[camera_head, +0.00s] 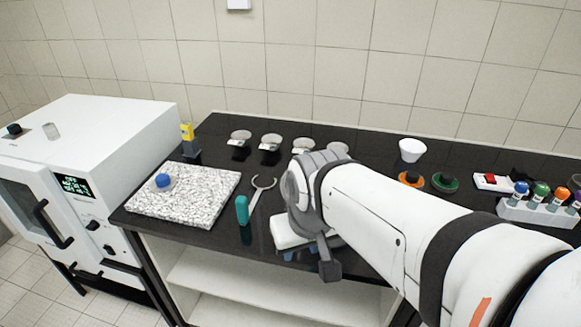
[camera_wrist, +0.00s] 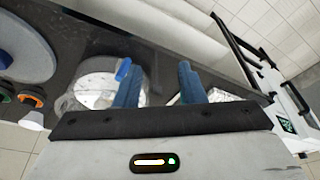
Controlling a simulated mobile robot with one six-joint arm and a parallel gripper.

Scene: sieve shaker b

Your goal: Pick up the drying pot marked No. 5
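Several small pots with pale round lids stand in a row at the back of the black bench; the leftmost (camera_head: 240,136), second (camera_head: 270,140) and third (camera_head: 303,144) show, and a fourth (camera_head: 338,148) is partly behind my arm. White labels are on some fronts, but no number is readable, so I cannot tell which is No. 5. My gripper (camera_wrist: 157,70) is open, its two blue fingers apart with nothing visible between them. In the head view it is over the bench's front edge, mostly hidden by my arm, apart from the pots.
A clear glass vessel (camera_wrist: 72,102) shows beyond my fingers. A white bowl (camera_head: 411,149) and a rack (camera_head: 540,214) stand right.

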